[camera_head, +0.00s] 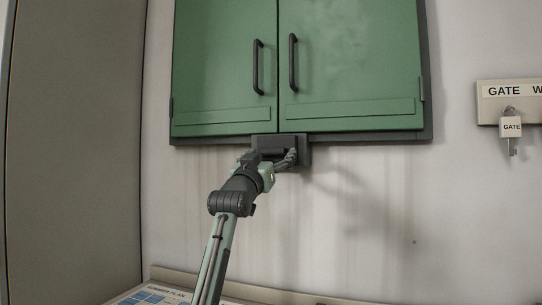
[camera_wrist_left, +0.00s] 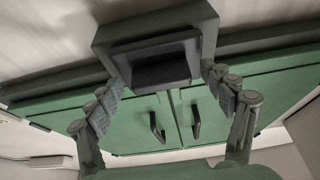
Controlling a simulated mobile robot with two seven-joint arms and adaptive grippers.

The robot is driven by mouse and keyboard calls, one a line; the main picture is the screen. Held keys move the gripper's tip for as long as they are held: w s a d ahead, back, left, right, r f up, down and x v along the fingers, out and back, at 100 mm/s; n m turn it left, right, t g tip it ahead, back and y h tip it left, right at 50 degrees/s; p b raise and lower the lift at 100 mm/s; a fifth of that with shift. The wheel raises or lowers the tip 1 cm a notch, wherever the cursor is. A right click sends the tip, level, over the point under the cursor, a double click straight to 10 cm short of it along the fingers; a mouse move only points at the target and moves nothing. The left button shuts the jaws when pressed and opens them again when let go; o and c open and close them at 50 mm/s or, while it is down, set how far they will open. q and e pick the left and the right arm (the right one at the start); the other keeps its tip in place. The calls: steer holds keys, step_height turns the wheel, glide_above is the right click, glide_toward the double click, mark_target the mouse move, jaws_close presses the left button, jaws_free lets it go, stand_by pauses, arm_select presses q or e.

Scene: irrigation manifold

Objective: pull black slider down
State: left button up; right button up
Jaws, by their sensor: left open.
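The black slider (camera_head: 276,142) sits in a dark housing under the bottom edge of the green cabinet, centred below its two doors. In the left wrist view, which is turned over, the slider (camera_wrist_left: 160,76) is a dark block protruding from its housing (camera_wrist_left: 120,33). My left gripper (camera_head: 273,157) is just in front of the housing and partly hides it. In the left wrist view, its open fingers (camera_wrist_left: 163,82) stand to either side of the slider, with visible gaps. Contact cannot be seen. My right gripper is not in view.
The green cabinet (camera_head: 345,60) has two closed doors with black handles (camera_head: 257,67). A key with a tag (camera_head: 511,127) hangs from a labelled board at right. A panel with blue squares (camera_head: 150,297) lies at lower left. The wall below the cabinet is clear.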

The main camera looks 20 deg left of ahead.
arm_select(q)
steer(key=shift+r, duration=0.15)
step_height(320, 180, up, 10)
steer(key=shift+f, duration=0.1)
stand_by(0.3)
stand_by(0.4)
